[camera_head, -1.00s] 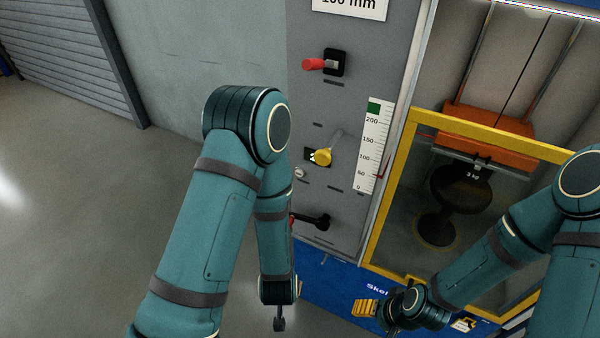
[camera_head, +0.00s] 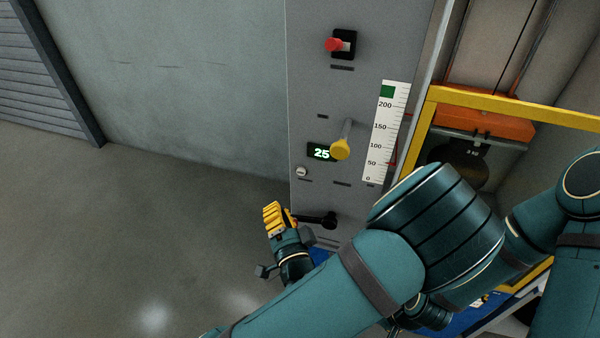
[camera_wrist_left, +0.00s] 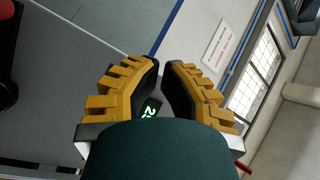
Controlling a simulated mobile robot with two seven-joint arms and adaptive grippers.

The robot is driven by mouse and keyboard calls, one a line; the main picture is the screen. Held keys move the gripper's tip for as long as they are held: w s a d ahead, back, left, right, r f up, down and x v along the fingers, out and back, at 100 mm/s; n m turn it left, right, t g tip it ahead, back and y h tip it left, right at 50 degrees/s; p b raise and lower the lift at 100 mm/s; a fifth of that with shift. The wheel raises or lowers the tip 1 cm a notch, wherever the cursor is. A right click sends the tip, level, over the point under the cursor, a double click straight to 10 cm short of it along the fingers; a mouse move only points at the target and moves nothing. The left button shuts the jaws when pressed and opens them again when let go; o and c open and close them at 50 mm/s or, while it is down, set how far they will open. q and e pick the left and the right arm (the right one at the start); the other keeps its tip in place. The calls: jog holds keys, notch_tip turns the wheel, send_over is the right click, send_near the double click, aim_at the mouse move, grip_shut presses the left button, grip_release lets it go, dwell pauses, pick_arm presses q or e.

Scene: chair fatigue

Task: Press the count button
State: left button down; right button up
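A small pale round button (camera_head: 302,172) sits on the grey panel (camera_head: 312,105), just below the left end of a lit display (camera_head: 321,153) reading 25. I take it to be the count button; its label is too small to read. My left gripper (camera_head: 272,211) is below and left of the button, apart from it, with yellow fingers pointing up. In the left wrist view its fingers (camera_wrist_left: 162,68) have a narrow gap between the tips and nothing held. The display (camera_wrist_left: 150,108) shows between them, partly hidden. My right gripper is hidden behind my left arm.
A red switch (camera_head: 334,45) is above, and a black handle (camera_head: 318,219) sticks out below, close to my left gripper. A scale (camera_head: 385,135) and a yellow-framed enclosure (camera_head: 520,105) are right. Open floor lies left.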

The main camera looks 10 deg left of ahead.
aim_at(301, 172)
pick_arm(q)
jog(key=shift+d+r+t, duration=0.25)
jog(key=shift+r+t, duration=0.35)
jog(key=shift+r, duration=0.4)
jog(key=w, duration=0.8)
jog(key=shift+w+d, duration=0.2)
jog(key=shift+w, duration=0.15)
jog(key=shift+w, duration=0.15)
dwell(0.8)
jog(key=shift+w, duration=0.3)
jog(key=shift+w, duration=0.35)
dwell(0.7)
jog(key=shift+s, duration=0.8)
